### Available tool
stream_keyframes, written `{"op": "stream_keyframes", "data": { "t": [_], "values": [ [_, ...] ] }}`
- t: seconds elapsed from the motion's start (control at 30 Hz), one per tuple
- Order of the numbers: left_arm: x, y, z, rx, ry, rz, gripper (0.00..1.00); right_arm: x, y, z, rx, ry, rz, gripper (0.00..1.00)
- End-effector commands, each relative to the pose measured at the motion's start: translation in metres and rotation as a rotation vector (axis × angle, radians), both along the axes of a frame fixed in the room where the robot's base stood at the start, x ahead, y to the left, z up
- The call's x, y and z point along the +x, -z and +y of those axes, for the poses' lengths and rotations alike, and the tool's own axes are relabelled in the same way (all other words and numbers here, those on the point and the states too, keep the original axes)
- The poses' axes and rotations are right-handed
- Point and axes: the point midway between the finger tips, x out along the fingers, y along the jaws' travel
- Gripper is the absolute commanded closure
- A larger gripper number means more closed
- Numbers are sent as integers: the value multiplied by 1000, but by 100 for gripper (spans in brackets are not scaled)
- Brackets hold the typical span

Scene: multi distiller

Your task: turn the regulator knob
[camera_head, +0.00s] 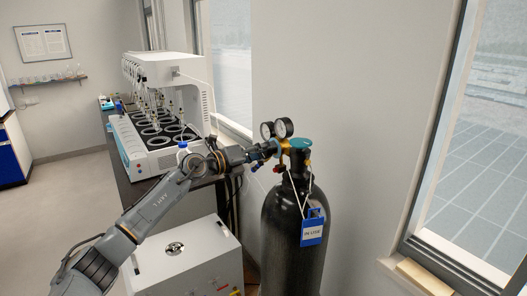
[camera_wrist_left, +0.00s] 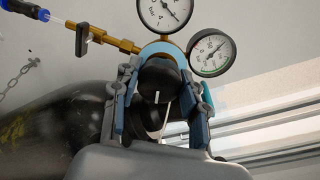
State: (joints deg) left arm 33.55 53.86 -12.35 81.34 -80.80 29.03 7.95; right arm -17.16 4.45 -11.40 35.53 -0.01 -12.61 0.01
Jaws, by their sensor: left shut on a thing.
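The regulator knob (camera_wrist_left: 158,82) is dark with a white line, and it sits between the two fingers of my left gripper (camera_wrist_left: 160,95) in the left wrist view. The fingers touch it on both sides, so the gripper is shut on it. In the head view my left gripper (camera_head: 264,151) reaches the regulator on top of the black gas cylinder (camera_head: 285,230); the knob itself is hidden there. Two pressure gauges (camera_head: 283,127) stand above the regulator. They also show in the left wrist view (camera_wrist_left: 211,52). My right gripper is in neither view.
A blue "IN USE" tag (camera_head: 312,229) hangs on the cylinder. A bench with a multi-position distiller (camera_head: 165,75) stands behind my left arm. A white box-shaped device (camera_head: 190,262) sits on the floor left of the cylinder. A wall and window are close on the right.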

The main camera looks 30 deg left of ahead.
Motion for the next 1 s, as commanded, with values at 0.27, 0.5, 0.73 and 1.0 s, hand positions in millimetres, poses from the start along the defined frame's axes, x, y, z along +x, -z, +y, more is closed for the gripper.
{"op": "stream_keyframes", "data": {
  "t": [0.27,0.5,0.73,1.0],
  "values": [
    [0,-1,1,0,-2,-4,33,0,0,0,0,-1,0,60],
    [0,-1,0,1,-1,-1,33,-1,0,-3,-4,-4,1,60],
    [-18,0,8,5,-2,1,33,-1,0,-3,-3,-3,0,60],
    [-57,-1,22,2,-1,4,33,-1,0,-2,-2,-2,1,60]
  ]
}}
